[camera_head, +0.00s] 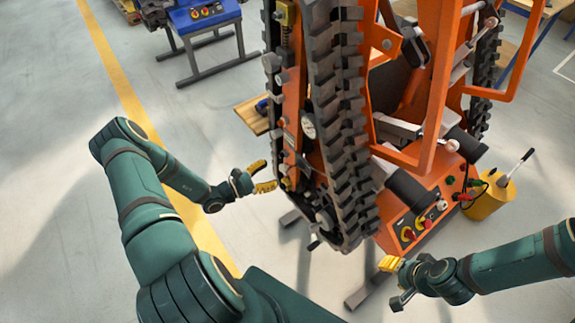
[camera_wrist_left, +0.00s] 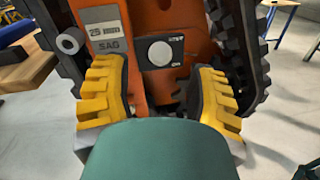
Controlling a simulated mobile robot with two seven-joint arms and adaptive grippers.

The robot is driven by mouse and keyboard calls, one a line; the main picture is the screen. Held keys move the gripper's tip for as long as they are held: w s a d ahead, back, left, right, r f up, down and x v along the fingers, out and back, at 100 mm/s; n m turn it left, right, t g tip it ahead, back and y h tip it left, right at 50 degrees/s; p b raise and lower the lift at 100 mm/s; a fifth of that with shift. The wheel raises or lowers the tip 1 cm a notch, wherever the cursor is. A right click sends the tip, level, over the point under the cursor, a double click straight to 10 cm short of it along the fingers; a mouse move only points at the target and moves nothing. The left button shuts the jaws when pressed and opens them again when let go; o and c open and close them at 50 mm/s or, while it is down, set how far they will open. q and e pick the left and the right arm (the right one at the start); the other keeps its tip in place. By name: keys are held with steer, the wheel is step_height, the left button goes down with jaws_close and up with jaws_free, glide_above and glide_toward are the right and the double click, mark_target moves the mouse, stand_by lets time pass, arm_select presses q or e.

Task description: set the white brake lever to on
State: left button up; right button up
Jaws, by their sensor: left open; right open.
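My left gripper (camera_head: 262,177) is open and empty, level with the lower left side of the orange tracked carrier (camera_head: 427,95). In the left wrist view, the fingers of this gripper (camera_wrist_left: 157,72) stand apart in front of an orange panel. Between them is a black plate (camera_wrist_left: 177,46) with a white round face (camera_wrist_left: 160,52) and small lettering, partly "ON". I cannot tell whether this white part is the brake lever's end, nor its setting. My green wrist hides what lies below. My right gripper (camera_head: 396,282) is open and empty near the carrier's front right.
A dark rubber track (camera_head: 340,120) stands just right of my left gripper. A "25 SAG" label (camera_wrist_left: 108,38) and a grey roller (camera_wrist_left: 70,40) are nearby. An orange control box (camera_head: 418,222) and a yellow canister (camera_head: 488,196) stand at the right.

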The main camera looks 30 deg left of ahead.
mark_target(280, 169)
arm_select(q)
steer(key=x, duration=0.7)
steer(key=shift+s, duration=0.1)
steer(key=shift+c, duration=0.4)
